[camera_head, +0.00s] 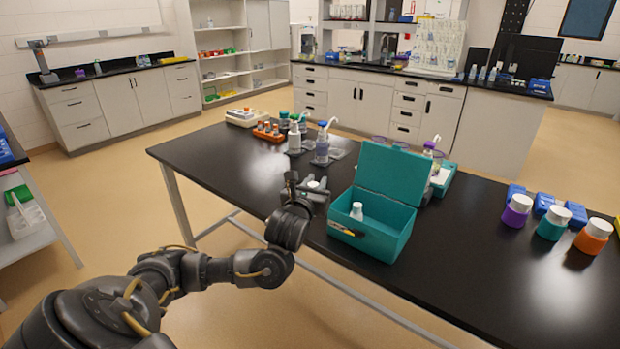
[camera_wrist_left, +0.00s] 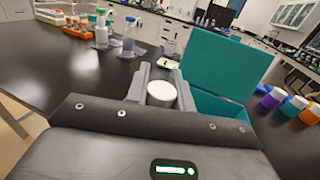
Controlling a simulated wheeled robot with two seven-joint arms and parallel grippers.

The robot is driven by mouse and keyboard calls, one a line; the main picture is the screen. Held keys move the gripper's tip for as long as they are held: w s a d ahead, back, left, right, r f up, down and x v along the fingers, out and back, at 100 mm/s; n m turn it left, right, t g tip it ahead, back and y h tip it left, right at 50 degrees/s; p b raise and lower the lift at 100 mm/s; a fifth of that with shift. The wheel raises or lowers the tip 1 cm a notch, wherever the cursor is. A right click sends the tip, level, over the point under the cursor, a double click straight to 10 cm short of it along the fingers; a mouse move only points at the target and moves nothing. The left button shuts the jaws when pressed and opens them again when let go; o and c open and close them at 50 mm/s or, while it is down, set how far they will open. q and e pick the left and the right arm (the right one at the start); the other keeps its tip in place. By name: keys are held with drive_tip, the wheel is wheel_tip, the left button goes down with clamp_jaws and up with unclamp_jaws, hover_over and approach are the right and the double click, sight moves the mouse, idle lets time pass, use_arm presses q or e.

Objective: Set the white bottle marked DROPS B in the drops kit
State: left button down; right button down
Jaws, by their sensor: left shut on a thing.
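My left gripper (camera_head: 308,187) is shut on a white-capped bottle (camera_wrist_left: 161,93), held between its two fingers just left of the teal case. The fingers and wrist hide most of this bottle, and no marking on it can be read. The drops kit is a teal case (camera_head: 396,241) with its lid (camera_head: 391,186) standing open at the back. The kit also shows in the left wrist view, with its lid (camera_wrist_left: 222,65) right of the gripper. A small white bottle (camera_head: 356,211) stands inside the case at its left. My right gripper is not in view.
Pump bottles (camera_head: 321,146) and an orange rack (camera_head: 268,132) stand behind the gripper on the black table (camera_head: 215,160). Purple, teal and orange jars (camera_head: 553,222) with white lids stand at the right.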

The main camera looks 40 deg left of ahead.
use_arm(q)
drive_tip(key=s+d+r+m+h+p, duration=0.1)
drive_tip(key=s+d+m+h+p, duration=0.3)
drive_tip(key=s+d+h, duration=0.3)
drive_tip(key=s+d+r+m+g+h+p, duration=0.1)
drive_tip(key=s+d+m+h+p, duration=0.4)
drive_tip(key=d, duration=0.7)
drive_tip(key=s+h+p, duration=0.1)
drive_tip(key=s+h, duration=0.1)
drive_tip(key=s, duration=0.1)
drive_tip(key=shift+d+r+m+h, duration=0.3)
drive_tip(key=shift+r, duration=0.05)
